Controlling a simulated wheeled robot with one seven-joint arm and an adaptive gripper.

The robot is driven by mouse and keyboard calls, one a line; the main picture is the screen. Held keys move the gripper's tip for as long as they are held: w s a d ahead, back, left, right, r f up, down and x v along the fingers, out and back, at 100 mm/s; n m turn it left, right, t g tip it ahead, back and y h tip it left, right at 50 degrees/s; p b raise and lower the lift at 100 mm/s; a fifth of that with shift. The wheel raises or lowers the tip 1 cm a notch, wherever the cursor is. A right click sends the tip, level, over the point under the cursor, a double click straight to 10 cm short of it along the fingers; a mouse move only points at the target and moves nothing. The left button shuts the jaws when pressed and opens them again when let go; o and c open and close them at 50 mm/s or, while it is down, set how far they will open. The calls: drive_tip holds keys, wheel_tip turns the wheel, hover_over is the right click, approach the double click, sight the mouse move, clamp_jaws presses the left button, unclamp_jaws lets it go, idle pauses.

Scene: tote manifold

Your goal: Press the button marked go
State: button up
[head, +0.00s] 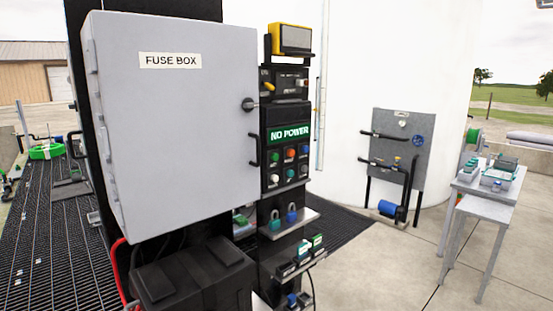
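A black control panel (286,140) stands just right of the fuse box in the head view. It carries a green sign reading NO POWER (290,133). Below the sign are two rows of small round buttons. The upper row has a green button (275,156), an orange-red button (290,153) and a blue one (304,150). The lower row has a white button (274,179) and a teal one (290,173). The button labels are too small to read, so I cannot tell which is marked go. My gripper is not in view.
A grey fuse box (180,120) is shut, with a dark knob (249,104) and a handle at its right edge. Padlocks (291,213) sit on a shelf under the panel. A grey table (480,190) stands far right. Open concrete floor (400,270) lies at the right.

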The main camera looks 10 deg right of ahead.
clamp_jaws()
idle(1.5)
